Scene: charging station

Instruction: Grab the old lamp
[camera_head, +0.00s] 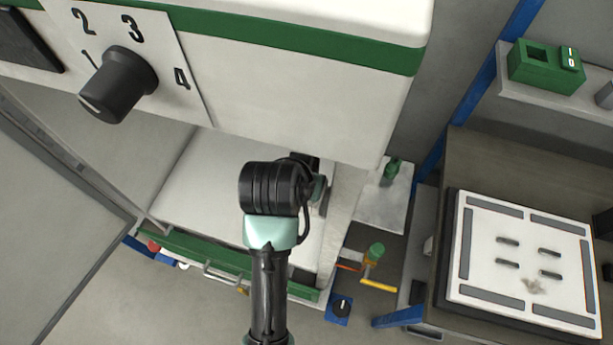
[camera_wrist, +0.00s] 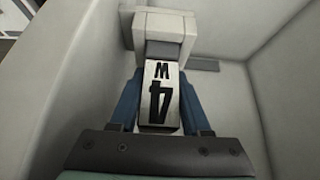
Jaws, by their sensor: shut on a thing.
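The old lamp (camera_wrist: 159,95) shows in the middle of the wrist view as a pale metal block marked "4 W". Its far end meets a white block-shaped fitting (camera_wrist: 166,28) with a dark grey band between them. My gripper (camera_wrist: 163,112) has one blue finger on each side of the lamp and is shut on it. In the head view my gripper (camera_head: 318,190) is under the white machine housing, within the pale open compartment, and is partly hidden by my own wrist. The lamp cannot be made out in the head view.
The white housing (camera_head: 290,95) with a green stripe and a black dial (camera_head: 118,85) numbered 1 to 4 overhangs my arm. Pale walls (camera_wrist: 285,90) stand close around in the wrist view. A slotted white plate (camera_head: 525,262) and a green switch box (camera_head: 545,66) are at right.

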